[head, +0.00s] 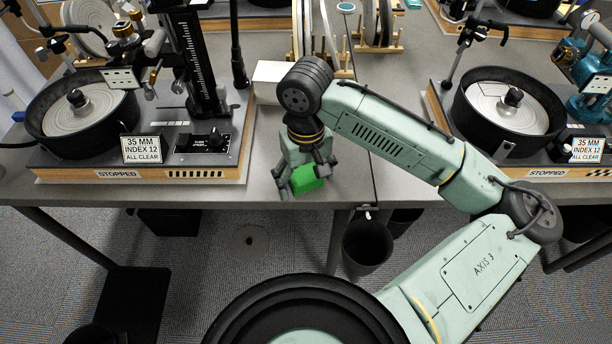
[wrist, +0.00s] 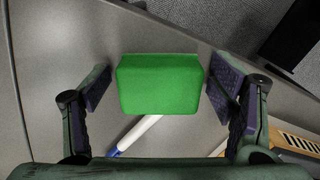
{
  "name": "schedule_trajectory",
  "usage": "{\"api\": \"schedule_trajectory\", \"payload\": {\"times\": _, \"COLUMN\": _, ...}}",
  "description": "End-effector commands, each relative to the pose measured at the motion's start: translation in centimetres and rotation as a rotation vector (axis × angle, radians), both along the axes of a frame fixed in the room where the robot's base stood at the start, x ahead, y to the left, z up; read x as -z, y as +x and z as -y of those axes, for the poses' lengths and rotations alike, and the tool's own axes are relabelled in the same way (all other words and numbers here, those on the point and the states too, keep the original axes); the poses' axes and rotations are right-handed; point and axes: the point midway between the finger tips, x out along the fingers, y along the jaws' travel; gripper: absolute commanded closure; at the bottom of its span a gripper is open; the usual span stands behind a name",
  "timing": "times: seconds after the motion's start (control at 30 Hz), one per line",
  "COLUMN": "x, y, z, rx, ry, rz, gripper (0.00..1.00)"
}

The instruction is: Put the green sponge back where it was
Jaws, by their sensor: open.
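The green sponge (head: 306,180) lies on the grey table near its front edge, between the two faceting machines. It also shows in the wrist view (wrist: 160,83), as a bright green block. My gripper (head: 304,183) is over the sponge in the head view. In the wrist view my gripper (wrist: 158,88) is open, with one finger on each side of the sponge and a gap on both sides. The sponge partly hides behind the gripper in the head view.
A white pen-like stick with a blue end (wrist: 138,134) lies beside the sponge. The left faceting machine (head: 140,168) and right faceting machine (head: 560,172) flank the spot. A white box (head: 270,80) stands behind. A dark bin (head: 366,248) is below the table edge.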

Motion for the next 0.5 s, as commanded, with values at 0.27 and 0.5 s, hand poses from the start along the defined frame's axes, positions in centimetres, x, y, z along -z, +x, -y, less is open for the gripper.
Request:
{"api": "schedule_trajectory", "payload": {"times": 0.27, "x": -2.7, "y": 0.1, "z": 0.0, "rx": 0.001, "ry": 0.000, "rz": 0.003, "gripper": 0.22}}
{"api": "schedule_trajectory", "payload": {"times": 0.5, "x": -8.0, "y": 0.1, "z": 0.0, "rx": 0.000, "ry": 0.000, "rz": 0.003, "gripper": 0.22}}
